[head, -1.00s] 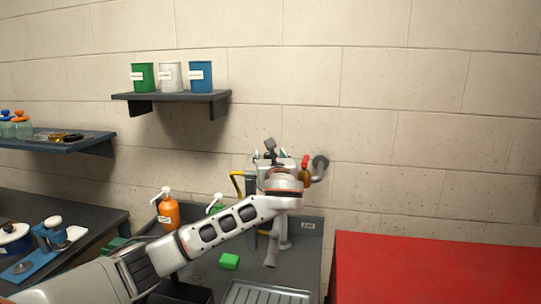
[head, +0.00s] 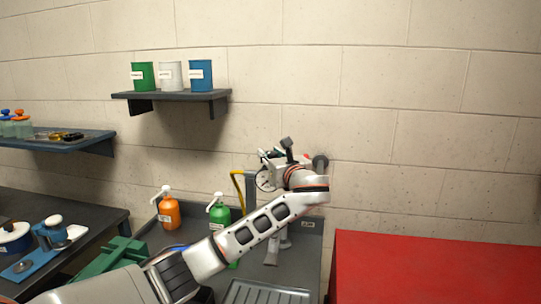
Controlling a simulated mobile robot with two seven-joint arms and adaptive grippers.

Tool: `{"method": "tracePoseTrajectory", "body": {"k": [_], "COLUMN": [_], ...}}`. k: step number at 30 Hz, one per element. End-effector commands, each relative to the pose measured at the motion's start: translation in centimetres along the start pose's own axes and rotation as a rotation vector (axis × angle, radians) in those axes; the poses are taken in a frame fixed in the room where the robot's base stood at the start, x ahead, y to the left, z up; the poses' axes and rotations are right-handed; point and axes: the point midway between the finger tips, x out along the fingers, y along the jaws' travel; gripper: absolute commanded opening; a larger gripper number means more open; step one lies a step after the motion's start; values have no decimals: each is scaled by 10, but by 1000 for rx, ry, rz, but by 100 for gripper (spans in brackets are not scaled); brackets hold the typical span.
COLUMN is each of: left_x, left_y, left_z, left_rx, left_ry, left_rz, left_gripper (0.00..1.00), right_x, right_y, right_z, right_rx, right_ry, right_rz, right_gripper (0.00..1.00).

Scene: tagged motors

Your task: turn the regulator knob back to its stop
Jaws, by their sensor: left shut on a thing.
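My left arm reaches from the lower left up to the fixture on the back wall. Its gripper (head: 285,163) is at the fixture, largely hidden behind my own wrist. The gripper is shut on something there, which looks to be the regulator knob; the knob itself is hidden. A round pale gauge (head: 263,181) with a dark rim shows just left of the wrist. A small red part (head: 307,158) and a dark round wall flange (head: 320,162) show to its right. My right gripper is not in view.
An orange bottle (head: 169,213) and a green bottle (head: 219,212) stand on the dark counter left of the arm. A red cabinet top (head: 435,265) is clear at the right. A shelf (head: 172,96) holds three canisters above.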

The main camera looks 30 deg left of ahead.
Motion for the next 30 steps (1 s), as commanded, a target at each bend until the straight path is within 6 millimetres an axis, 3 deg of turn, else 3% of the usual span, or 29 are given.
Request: {"method": "tracePoseTrajectory", "body": {"k": [7,19,20,21,30], "left_x": [0,0,0,0,-1], "left_y": [0,1,1,1,0], "left_z": [2,2,2,2,1], "left_rx": [-3,0,0,0,0], "left_ry": [0,-3,-3,-3,-1], "left_rz": [127,147,147,147,146], "left_gripper": [6,6,32,43,45], "right_x": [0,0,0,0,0], "right_y": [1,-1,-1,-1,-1], "right_z": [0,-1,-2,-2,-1], "right_rx": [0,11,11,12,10], "right_ry": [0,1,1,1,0], "right_rz": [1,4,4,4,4], "right_gripper": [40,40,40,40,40]}}
